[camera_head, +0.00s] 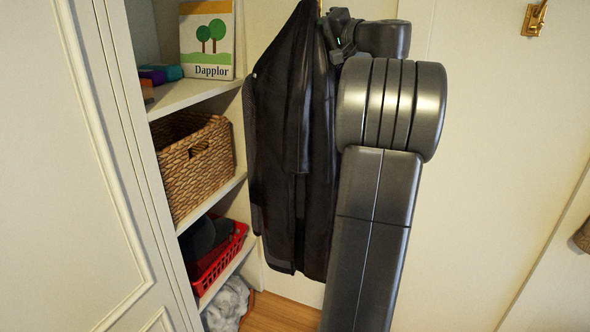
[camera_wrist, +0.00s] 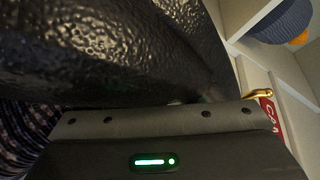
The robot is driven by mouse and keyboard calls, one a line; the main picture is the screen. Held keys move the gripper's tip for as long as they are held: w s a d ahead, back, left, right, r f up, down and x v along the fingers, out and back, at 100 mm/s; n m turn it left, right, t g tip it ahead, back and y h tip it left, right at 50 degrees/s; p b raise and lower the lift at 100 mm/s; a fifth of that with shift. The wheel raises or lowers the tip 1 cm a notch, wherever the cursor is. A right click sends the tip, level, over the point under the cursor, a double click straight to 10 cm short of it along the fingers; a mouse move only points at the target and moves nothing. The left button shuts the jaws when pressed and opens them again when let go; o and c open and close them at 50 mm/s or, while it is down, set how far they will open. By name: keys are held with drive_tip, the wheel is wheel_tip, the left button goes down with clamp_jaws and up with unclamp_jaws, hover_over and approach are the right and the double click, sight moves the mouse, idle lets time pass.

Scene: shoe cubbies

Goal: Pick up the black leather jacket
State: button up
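The black leather jacket (camera_head: 290,150) hangs upright in the head view, beside the open shelves. My gripper (camera_head: 331,30) is at the jacket's upper right edge, close against it or touching it. In the wrist view the jacket's grainy black leather (camera_wrist: 110,45) fills the upper left, very near the camera. The dark gripper body spans the bottom of that view. The fingertips are hidden or too dark to make out, so I cannot tell whether they are closed on the leather.
Open shelves at left hold a wicker basket (camera_head: 197,160), a red basket (camera_head: 220,262) and a book (camera_head: 207,42). A brass hook (camera_head: 534,18) is on the wall at right. A brass hook (camera_wrist: 258,95) also shows in the wrist view.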

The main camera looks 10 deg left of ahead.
drive_tip(key=shift+w+a, duration=0.2)
drive_tip(key=shift+a, duration=0.1)
drive_tip(key=shift+d, duration=0.1)
clamp_jaws()
idle(1.0)
drive_tip(key=shift+s+r, duration=0.1)
